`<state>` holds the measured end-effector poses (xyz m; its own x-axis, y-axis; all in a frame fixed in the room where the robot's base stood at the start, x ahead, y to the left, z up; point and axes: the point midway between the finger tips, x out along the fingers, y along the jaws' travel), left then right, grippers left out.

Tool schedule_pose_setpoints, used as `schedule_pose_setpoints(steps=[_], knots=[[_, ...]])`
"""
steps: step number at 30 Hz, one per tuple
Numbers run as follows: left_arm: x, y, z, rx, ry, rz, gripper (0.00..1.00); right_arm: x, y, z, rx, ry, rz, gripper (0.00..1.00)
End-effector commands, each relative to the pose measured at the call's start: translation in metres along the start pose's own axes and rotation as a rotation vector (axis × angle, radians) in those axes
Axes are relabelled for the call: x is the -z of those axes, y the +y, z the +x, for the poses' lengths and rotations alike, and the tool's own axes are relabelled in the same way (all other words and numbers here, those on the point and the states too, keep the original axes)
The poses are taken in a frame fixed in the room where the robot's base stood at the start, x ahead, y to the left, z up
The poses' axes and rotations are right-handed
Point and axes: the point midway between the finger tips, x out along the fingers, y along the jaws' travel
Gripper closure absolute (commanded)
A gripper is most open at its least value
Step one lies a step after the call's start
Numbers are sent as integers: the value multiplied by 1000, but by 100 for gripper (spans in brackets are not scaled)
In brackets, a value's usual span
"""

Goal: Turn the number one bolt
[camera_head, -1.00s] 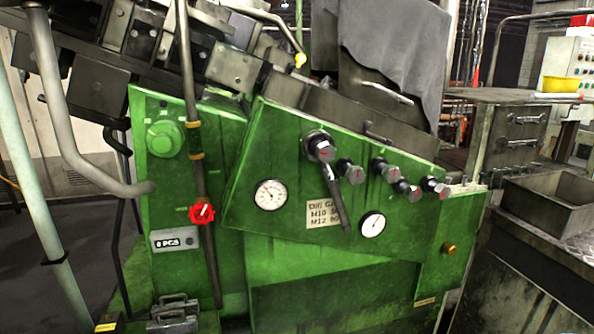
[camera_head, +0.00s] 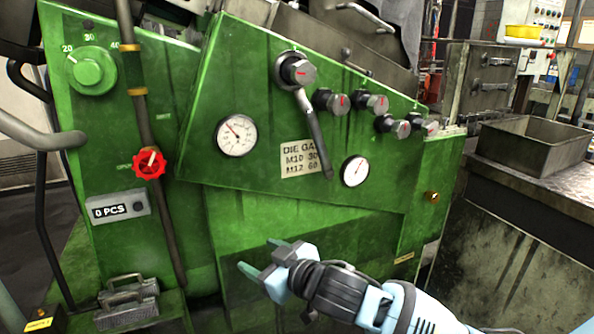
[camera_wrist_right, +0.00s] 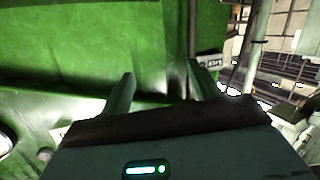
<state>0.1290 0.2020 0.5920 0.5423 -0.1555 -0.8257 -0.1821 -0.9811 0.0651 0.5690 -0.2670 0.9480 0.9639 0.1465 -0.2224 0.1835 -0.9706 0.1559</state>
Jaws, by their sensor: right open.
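Several grey bolts with red marks stick out of the green machine panel in the head view. The upper left bolt (camera_head: 297,70) carries a wrench (camera_head: 315,130) whose handle hangs down to the right. Other bolts (camera_head: 331,102), (camera_head: 371,103), (camera_head: 392,127), (camera_head: 424,126) sit to its right. I cannot read numbers on them. My right gripper (camera_head: 260,256) is open and empty in front of the lower panel, well below the wrench and apart from it. Its fingers also show in the right wrist view (camera_wrist_right: 162,78), with green metal beyond. My left gripper is not in view.
Two round gauges (camera_head: 236,136), (camera_head: 355,171) flank a die label (camera_head: 303,158). A red valve knob (camera_head: 149,163), a pipe (camera_head: 150,130) and a counter (camera_head: 118,206) stand at left. A metal bin (camera_head: 545,150) stands at right. Space before the lower panel is free.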

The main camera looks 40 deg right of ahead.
Motion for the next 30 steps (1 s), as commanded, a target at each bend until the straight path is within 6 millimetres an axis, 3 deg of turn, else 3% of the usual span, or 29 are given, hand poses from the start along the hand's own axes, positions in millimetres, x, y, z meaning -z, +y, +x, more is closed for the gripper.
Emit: schedule_pose_setpoints(steps=[1, 8, 18, 24, 30], knots=[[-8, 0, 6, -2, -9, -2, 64, 15, 9, 4, -18, 30, -14, 38], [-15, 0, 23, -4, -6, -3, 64, 96, 48, -2, -112, 161, -36, 38], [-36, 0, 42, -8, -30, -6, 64, 200, 100, -52, -273, 361, -34, 38], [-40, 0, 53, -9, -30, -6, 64, 245, 124, -95, -363, 474, -11, 38], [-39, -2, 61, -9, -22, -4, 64, 267, 137, -125, -416, 541, 11, 38]])
